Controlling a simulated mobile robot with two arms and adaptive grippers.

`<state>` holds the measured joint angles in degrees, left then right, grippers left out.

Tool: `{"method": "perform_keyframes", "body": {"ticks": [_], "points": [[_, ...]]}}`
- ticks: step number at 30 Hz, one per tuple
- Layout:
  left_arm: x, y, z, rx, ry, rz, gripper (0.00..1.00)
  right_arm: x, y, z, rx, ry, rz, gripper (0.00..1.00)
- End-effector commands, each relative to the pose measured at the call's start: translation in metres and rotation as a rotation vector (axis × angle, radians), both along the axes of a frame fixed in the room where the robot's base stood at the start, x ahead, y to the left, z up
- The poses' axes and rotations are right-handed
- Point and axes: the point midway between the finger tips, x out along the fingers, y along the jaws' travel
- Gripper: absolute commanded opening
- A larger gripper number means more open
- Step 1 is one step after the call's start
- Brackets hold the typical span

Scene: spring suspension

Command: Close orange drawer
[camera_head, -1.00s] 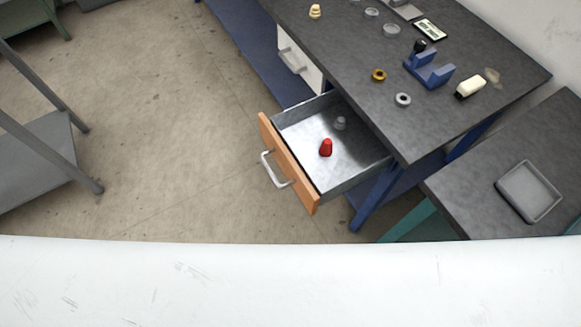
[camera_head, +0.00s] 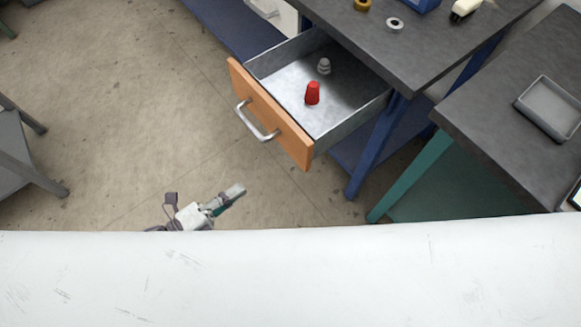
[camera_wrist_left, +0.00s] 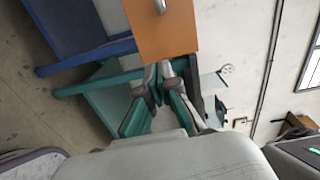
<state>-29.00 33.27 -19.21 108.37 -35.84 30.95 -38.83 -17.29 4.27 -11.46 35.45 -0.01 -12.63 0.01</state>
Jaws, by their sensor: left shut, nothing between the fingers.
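The orange-fronted drawer (camera_head: 270,113) stands pulled out from under the dark workbench, with a silver handle (camera_head: 256,122) on its front. Inside it are a red cone-like piece (camera_head: 312,93) and a small grey piece (camera_head: 324,66). My left gripper (camera_head: 237,190) is shut and empty, in front of the drawer and apart from it in the head view. In the left wrist view the orange drawer front (camera_wrist_left: 160,35) is beyond the shut fingertips (camera_wrist_left: 160,68), with the end of its handle at the top edge. My right gripper is not in view.
The dark workbench (camera_head: 415,50) with blue legs is behind the drawer. A second table with teal legs (camera_head: 412,180) and a grey tray (camera_head: 550,108) stands at the right. A grey shelf (camera_head: 20,150) is at the left. The floor before the drawer is clear.

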Motion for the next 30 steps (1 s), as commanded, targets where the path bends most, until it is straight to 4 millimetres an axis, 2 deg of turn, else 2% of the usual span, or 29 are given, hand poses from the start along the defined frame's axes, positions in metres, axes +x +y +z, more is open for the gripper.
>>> {"method": "perform_keyframes", "body": {"ticks": [2,5,21,30], "points": [[-0.004,-0.007,0.007,0.003,-0.038,-0.031,0.0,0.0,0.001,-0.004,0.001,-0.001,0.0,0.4],[0.0,-0.014,0.011,0.003,-0.047,-0.036,0.0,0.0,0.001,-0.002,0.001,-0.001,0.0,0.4],[0.063,-0.098,0.011,0.001,-0.042,-0.032,0.0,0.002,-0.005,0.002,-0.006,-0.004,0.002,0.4],[0.077,-0.119,0.01,0.002,-0.039,-0.031,0.0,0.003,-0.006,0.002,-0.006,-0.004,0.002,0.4]]}}
